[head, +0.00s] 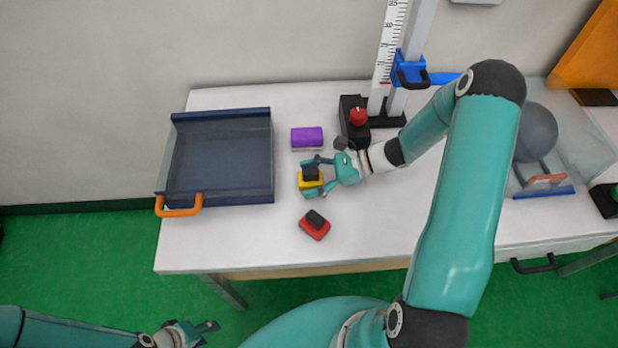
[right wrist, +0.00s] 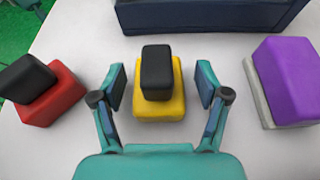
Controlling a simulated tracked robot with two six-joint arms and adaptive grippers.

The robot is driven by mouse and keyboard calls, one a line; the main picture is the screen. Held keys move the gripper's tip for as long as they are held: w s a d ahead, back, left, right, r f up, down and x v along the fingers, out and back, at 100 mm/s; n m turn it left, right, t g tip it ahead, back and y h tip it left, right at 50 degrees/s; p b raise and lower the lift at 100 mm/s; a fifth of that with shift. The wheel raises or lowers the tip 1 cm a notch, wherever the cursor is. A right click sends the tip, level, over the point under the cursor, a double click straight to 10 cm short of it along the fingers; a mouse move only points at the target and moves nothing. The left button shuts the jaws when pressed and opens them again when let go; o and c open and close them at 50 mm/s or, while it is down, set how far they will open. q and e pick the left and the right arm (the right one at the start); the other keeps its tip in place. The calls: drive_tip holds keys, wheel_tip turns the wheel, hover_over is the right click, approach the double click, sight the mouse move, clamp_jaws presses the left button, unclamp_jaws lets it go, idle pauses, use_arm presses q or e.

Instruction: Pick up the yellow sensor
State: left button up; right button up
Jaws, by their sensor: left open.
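The yellow sensor (head: 306,183) is a yellow block with a black block on top, standing on the white table between the dark tray and the black box. It also shows in the right wrist view (right wrist: 160,103), upright in the middle. My right gripper (head: 315,178) is open, with one finger on each side of the yellow sensor. In the right wrist view a gap shows between each finger and the sensor (right wrist: 162,85). My left gripper (head: 205,330) is open and empty at the lower left, over the green floor in the picture.
A purple block (head: 307,137) lies behind the sensor and a red sensor (head: 315,228) in front. A dark blue tray (head: 221,114) with an orange handle (head: 179,207) is at left. A black box with a red knob (head: 357,116) and the ruler tower (head: 390,45) stand at the back.

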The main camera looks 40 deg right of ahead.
drive_tip(key=c, duration=1.1)
drive_tip(key=shift+r, duration=0.1)
